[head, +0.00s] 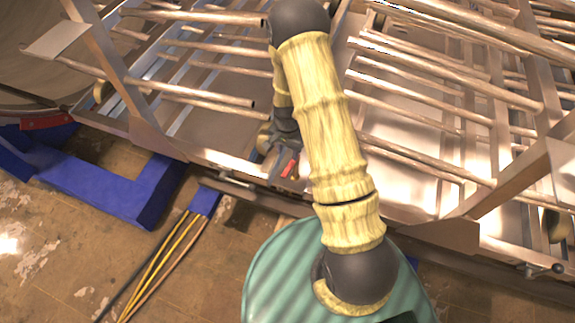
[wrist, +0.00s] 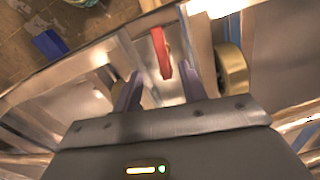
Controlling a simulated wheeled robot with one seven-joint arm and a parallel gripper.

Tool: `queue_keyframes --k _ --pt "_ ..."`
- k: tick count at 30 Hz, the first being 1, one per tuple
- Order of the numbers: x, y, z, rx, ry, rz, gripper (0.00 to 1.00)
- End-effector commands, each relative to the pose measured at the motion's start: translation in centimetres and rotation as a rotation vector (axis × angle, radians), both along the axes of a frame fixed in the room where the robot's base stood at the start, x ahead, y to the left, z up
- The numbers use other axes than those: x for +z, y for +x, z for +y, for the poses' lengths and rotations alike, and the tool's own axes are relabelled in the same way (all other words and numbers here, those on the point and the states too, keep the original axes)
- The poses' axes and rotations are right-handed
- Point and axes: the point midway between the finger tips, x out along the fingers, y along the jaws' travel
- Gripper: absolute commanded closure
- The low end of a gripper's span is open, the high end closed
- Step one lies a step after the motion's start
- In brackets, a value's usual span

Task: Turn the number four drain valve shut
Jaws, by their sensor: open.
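A red lever handle (wrist: 161,52), likely a drain valve's, shows in the wrist view just ahead of my gripper (wrist: 160,84). My gripper's two dark fingers are spread apart. The handle's near end lies in line with the gap between them, and I see no contact. In the head view a small red part (head: 290,168) shows near my gripper (head: 283,176) at the frame's front rail, mostly behind my arm. No number is readable, so I cannot tell which valve is number four. The valve body is hidden.
A metal frame (head: 225,166) with rows of copper-coloured pipes spans the back. A blue beam (head: 110,190) and several yellow and dark cables (head: 165,262) lie on the floor at left. Another small fitting with a dark knob (head: 557,268) is at far right. A gold-coloured roller (wrist: 232,70) sits close right of my fingers.

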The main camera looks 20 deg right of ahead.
Motion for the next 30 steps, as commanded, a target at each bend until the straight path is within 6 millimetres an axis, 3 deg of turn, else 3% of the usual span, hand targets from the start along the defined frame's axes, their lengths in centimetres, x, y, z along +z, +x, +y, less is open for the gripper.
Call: queue_keyframes --k 18,30 --pt "-8.8 -0.1 0.0 0.0 0.001 0.002 0.58" --pt "-10.0 0.0 0.0 0.0 0.001 -0.001 0.58"
